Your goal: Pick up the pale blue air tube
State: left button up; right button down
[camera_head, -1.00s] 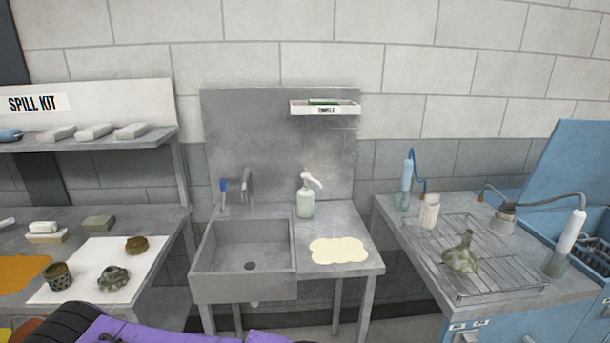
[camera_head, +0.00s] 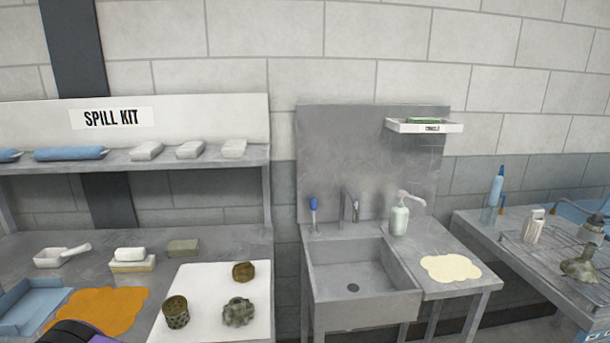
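A pale blue upright tube (camera_head: 496,188) stands at the back left of the right-hand bench, at the right of the head view. It has a darker blue tip and appears to stand in a clear holder. I cannot tell for certain that it is the air tube. A long blue roll (camera_head: 72,154) lies on the spill kit shelf at the left.
A steel sink (camera_head: 362,285) stands in the middle, with a pump bottle (camera_head: 399,219) and a cream puddle (camera_head: 450,268) beside it. The right bench carries a wire rack (camera_head: 540,246) and a white canister (camera_head: 534,229). The left bench holds a white mat (camera_head: 207,320) with dirty parts.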

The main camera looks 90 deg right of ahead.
aim_at(498, 180)
jog(key=z, duration=4.6)
